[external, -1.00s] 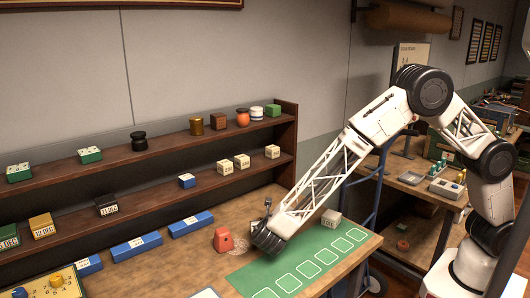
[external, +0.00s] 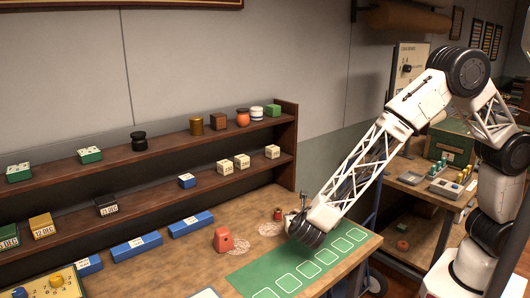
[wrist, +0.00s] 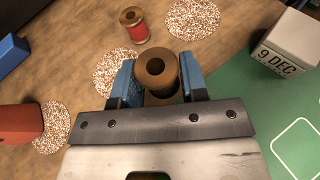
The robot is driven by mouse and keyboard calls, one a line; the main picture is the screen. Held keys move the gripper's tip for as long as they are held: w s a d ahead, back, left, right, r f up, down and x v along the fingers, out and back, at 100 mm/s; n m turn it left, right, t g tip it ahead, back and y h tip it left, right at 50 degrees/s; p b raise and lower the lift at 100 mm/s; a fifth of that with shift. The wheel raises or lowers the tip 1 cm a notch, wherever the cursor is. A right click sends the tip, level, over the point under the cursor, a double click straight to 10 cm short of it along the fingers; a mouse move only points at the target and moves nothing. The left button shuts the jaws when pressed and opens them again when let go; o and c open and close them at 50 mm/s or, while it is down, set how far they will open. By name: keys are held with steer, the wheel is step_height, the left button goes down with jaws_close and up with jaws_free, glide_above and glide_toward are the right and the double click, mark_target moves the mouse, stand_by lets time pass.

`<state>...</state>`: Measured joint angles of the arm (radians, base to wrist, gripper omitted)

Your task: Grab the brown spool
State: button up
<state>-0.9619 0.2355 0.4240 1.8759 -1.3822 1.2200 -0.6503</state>
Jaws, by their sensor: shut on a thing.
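The brown spool (wrist: 158,83) sits between the two blue fingers of my gripper (wrist: 157,78) in the wrist view, its hollow round top facing the camera. The fingers are shut on its sides. In the external view my gripper (external: 297,222) is over the workbench near the green mat's back edge, and the held spool cannot be made out there. A second spool, red with a brown top (wrist: 135,28), stands apart, beyond the fingers. It also shows in the external view (external: 278,214), just left of my gripper.
Speckled round patches (wrist: 193,18) lie on the bench. A white "9 DEC" block (wrist: 289,45) stands at the right of the wrist view. A red object (external: 223,240) is left of the green mat (external: 262,272). Shelves (external: 150,208) with blocks and jars line the wall.

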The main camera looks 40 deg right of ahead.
steer(key=shift+s+d+r, duration=0.2)
steer(key=shift+s+d, duration=1.15)
steer(key=shift+s, duration=0.2)
steer(key=shift+d, duration=0.1)
